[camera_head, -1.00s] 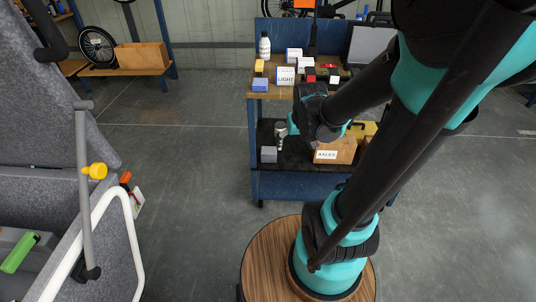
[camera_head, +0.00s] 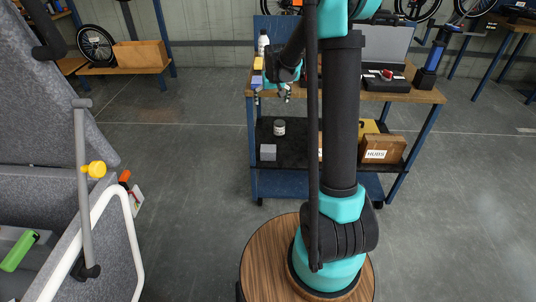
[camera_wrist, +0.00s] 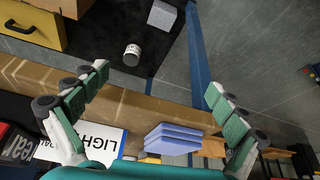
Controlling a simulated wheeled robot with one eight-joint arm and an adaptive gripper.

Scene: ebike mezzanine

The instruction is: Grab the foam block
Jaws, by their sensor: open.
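A blue layered block (camera_wrist: 172,138), which looks like the foam block, lies on the cart's upper wooden top near its edge in the wrist view. It also shows in the head view (camera_head: 256,80), just left of my gripper (camera_head: 285,93). In the wrist view my gripper (camera_wrist: 156,82) is open and empty, with its two green-padded fingers spread wide. The block appears between the fingers, nearer their bases in the picture, with no visible contact.
The cart's lower black shelf holds a grey block (camera_head: 268,152), a small tin (camera_head: 280,127) and a HUBS box (camera_head: 382,149). A yellow item (camera_head: 258,63) and a white bottle (camera_head: 263,42) stand behind the blue block. Open floor (camera_head: 195,150) lies left of the cart.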

